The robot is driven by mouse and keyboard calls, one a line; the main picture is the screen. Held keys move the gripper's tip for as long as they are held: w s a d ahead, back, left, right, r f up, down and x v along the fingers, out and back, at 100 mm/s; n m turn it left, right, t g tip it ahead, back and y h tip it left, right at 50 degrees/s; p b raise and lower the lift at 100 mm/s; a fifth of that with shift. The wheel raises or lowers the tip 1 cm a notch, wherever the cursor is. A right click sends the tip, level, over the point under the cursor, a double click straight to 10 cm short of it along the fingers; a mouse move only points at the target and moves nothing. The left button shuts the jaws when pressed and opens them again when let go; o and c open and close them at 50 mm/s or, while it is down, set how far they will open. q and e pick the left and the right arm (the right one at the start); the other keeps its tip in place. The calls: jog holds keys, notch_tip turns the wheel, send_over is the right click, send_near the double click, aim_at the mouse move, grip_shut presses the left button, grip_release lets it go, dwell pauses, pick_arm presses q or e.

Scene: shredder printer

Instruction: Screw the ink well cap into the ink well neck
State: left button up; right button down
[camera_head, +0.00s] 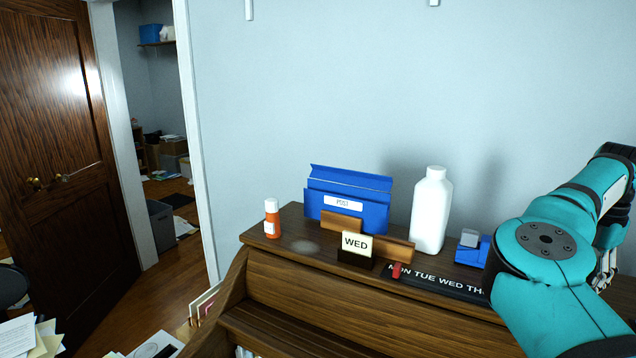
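I cannot make out an ink well, its neck or a separate ink well cap for certain. A large white bottle (432,212) with a white top stands upright on the desk's top shelf. A small orange bottle (272,222) with a white top stands upright at the shelf's left end. My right arm comes in at the right edge. What looks like part of my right gripper (606,270) shows behind the teal arm links, to the right of the shelf; its fingers are mostly hidden. My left gripper is out of view.
The wooden desk (300,287) carries a blue POST holder (348,200), a WED calendar block (356,246), a dark weekday strip (440,281) and a blue tape dispenser (472,251). A brown door (55,150) stands left. Papers (30,338) lie low at the left.

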jog(key=m, duration=0.1)
jog(key=m+p, duration=0.1)
jog(key=shift+s+a+m, duration=0.15)
jog(key=shift+a+m, duration=0.05)
jog(key=shift+m, duration=0.1)
jog(key=m, duration=0.2)
jog(key=m+p, duration=0.1)
jog(key=m, duration=0.1)
jog(key=shift+f+m, duration=0.2)
jog(key=shift+m, duration=0.1)
jog(key=m, duration=0.4)
jog(key=shift+s+f+p, duration=0.1)
jog(key=shift+p, duration=0.2)
